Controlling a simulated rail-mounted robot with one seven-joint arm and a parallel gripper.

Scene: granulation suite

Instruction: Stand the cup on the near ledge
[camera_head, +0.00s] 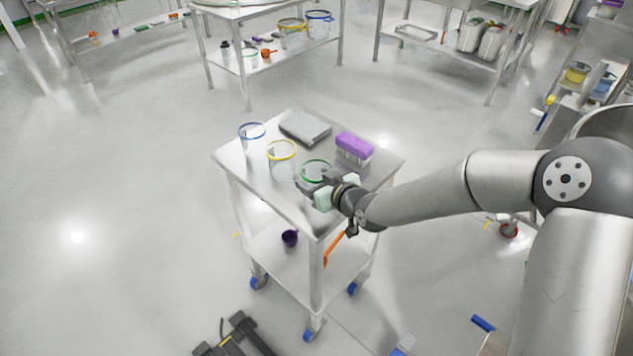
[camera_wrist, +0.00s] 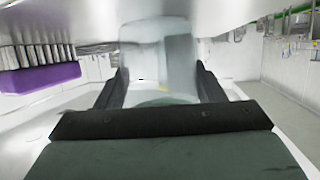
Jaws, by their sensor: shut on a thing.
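A clear cup with a green rim (camera_head: 316,166) is at the near right part of the trolley top, partly hidden by my gripper (camera_head: 312,188). In the wrist view my gripper (camera_wrist: 162,82) has its two dark fingers on either side of a clear, see-through cup (camera_wrist: 160,48), shut on it. The wrist picture looks upside down, with the pale surface at the top. I cannot tell whether the cup's base touches the trolley top (camera_head: 243,170). No separate near ledge can be made out clearly.
A blue-rimmed cup (camera_head: 252,140), a yellow-rimmed cup (camera_head: 282,158), a grey flat device (camera_head: 305,128) and a purple-lidded box (camera_head: 354,148) share the top. The floor at left is clear.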

